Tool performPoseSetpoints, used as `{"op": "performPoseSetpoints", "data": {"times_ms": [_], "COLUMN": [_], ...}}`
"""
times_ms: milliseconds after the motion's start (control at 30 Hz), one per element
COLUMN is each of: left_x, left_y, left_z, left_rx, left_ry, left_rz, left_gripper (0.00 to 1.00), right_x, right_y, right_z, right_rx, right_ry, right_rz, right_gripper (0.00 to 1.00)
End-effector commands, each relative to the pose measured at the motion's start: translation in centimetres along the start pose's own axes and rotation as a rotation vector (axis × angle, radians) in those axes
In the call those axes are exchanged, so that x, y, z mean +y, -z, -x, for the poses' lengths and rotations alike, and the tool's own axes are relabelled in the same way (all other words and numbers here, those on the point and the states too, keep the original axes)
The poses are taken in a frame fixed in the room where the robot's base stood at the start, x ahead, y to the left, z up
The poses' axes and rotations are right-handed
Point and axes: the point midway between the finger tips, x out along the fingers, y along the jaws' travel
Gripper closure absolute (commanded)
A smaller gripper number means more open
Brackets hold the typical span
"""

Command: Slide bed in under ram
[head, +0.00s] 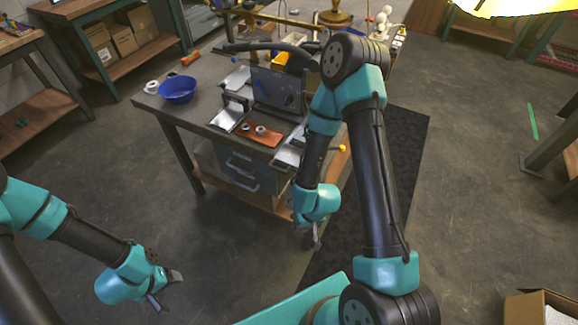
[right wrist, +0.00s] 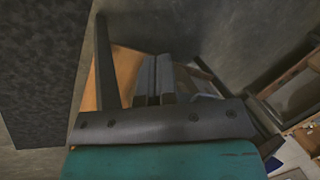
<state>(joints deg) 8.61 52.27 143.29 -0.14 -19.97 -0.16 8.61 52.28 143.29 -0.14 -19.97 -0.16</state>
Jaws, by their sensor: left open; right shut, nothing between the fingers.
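A press-like machine with a dark grey panel (head: 277,92) stands on the workbench. A long black lever (head: 262,46) runs above it. A flat orange-brown plate (head: 258,139) with small metal rings on it lies in front of the panel, between two silver plates, one on the left (head: 228,116) and one on the right (head: 288,154). I cannot tell for sure which part is the bed; the ram is not clearly visible. My left gripper (head: 168,288) is open and empty, low over the floor at the lower left. My right gripper (head: 316,240) is shut and empty, off the bench's front right corner; its closed fingers show in the right wrist view (right wrist: 155,78).
A blue bowl (head: 177,91) and a white roll (head: 151,87) sit at the bench's left. Drawers (head: 245,170) are below the bench top. My right arm hides the bench's right part. Open floor lies between the left gripper and the bench.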

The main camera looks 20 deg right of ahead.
Motion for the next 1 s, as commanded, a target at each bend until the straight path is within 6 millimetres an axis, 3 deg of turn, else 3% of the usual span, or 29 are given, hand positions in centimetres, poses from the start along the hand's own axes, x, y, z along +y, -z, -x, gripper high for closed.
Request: {"op": "performPoseSetpoints", "data": {"times_ms": [233, 433, 633, 800, 1000], "left_x": [0.0, 0.0, 0.0, 0.0, 0.0], "left_y": [0.0, 0.0, 0.0, 0.0, 0.0], "left_z": [0.0, 0.0, 0.0, 0.0, 0.0], "left_rx": [0.0, 0.0, 0.0, 0.0, 0.0], "left_ry": [0.0, 0.0, 0.0, 0.0, 0.0], "left_rz": [0.0, 0.0, 0.0, 0.0, 0.0], "left_gripper": [0.33, 0.33, 0.33, 0.33, 0.33], "right_x": [0.0, -0.5, -2.4, -4.9, -8.2], "right_y": [0.0, 1.2, 6.1, 11.1, 14.8], "right_z": [0.0, -0.1, -0.2, 0.9, 3.4], "right_rx": [0.0, 0.047, 0.265, 0.545, 0.885], "right_ry": [0.0, -0.013, -0.059, -0.082, -0.063], "right_rz": [0.0, -0.049, -0.28, -0.564, -0.884], "right_gripper": [0.99, 0.8, 0.62, 0.62, 0.62]}}
